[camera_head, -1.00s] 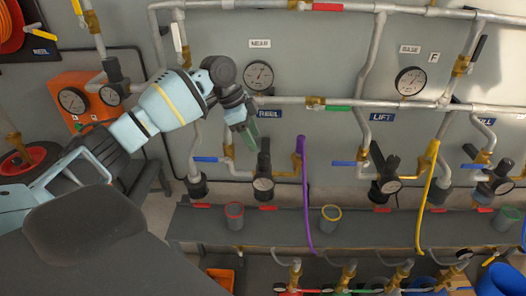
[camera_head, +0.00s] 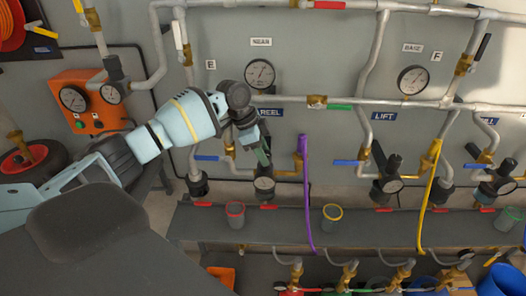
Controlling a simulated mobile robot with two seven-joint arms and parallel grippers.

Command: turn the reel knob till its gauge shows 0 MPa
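The reel station has a blue REEL label (camera_head: 266,113) on the grey panel. Below it is a regulator with a small round gauge (camera_head: 264,184); its needle is too small to read. The reel knob, above that gauge, is mostly hidden behind my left gripper (camera_head: 262,156). The gripper's fingers point down and overlap the knob in the picture. I cannot tell whether they touch it or how far apart they are. My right gripper is not in view.
Pipes with blue, red and green valve handles surround the regulator. A purple hose (camera_head: 304,195) hangs close on its right. The LIFT regulator (camera_head: 388,180) is further right. A grey shelf (camera_head: 280,225) below holds cups. A larger gauge (camera_head: 260,74) is above.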

